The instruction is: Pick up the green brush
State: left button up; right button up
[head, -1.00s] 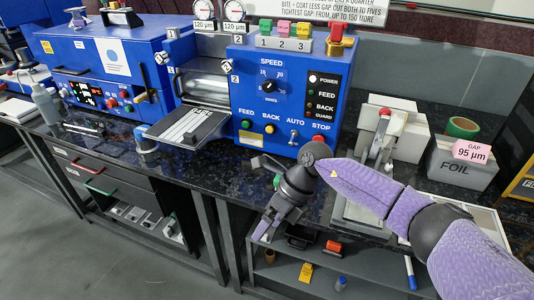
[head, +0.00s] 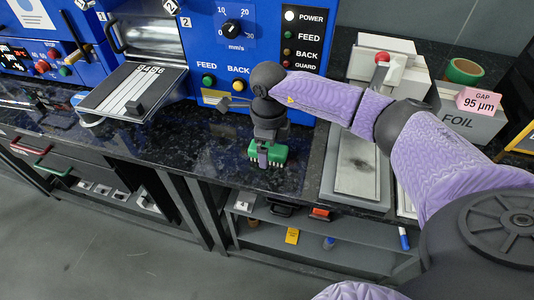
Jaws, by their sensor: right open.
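The green brush (head: 279,154) lies on the dark speckled countertop near its front edge, below the blue machine's control panel. My right gripper (head: 264,157) points down right over the brush, with a finger in front of its green body. The gripper hides part of the brush. Its jaws are open, and I cannot tell whether they touch the brush. My left gripper is not in view.
The blue machine (head: 205,45) stands behind, with a slotted tray (head: 130,95) projecting at left. A metal plate fixture (head: 357,165) sits close to the right. A foil box (head: 460,130) stands farther right. Shelves lie below the counter edge.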

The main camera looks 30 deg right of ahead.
jog(key=shift+f, duration=0.6)
jog(key=shift+f, duration=0.15)
grip_shut()
dwell(0.4)
